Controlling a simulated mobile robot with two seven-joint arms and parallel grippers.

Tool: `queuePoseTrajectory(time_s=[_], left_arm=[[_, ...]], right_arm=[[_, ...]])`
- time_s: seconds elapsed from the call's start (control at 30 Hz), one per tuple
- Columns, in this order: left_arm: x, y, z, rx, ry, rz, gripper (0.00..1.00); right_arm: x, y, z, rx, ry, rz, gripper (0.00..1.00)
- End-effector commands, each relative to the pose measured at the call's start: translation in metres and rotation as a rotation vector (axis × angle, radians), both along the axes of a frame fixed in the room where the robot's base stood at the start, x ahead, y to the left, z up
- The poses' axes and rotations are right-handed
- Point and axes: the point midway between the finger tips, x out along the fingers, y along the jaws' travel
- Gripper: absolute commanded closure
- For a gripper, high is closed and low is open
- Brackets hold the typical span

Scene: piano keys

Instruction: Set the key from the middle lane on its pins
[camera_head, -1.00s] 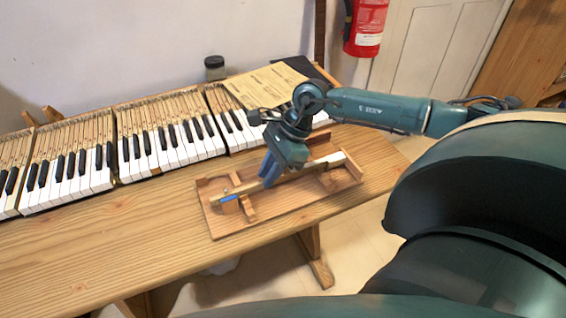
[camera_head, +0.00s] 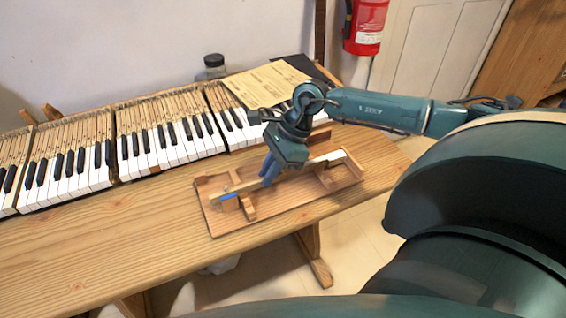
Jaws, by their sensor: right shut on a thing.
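A wooden piano key (camera_head: 240,190) lies lengthwise over a wooden rack (camera_head: 219,220) on the bench; its blue-marked end is at the left and a white end (camera_head: 331,156) shows at the right. My right gripper (camera_head: 268,178) comes down over the middle of the key with blue fingers and is shut on it. The fingers hide part of the key. The pins cannot be made out, and I cannot tell whether the key rests on the rack or hangs just above it. My left gripper is not in view.
Several piano key sections (camera_head: 165,133) stand along the back of the bench (camera_head: 90,260). The bench left of the rack is clear. A fire extinguisher (camera_head: 366,28) hangs on the wall.

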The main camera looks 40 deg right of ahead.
Motion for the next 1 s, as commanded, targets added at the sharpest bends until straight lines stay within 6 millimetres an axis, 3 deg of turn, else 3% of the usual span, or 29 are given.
queuePoseTrajectory(time_s=[1.0], left_arm=[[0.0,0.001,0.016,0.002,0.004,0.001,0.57]], right_arm=[[0.0,0.0,0.036,0.001,0.0,-0.001,1.0]])
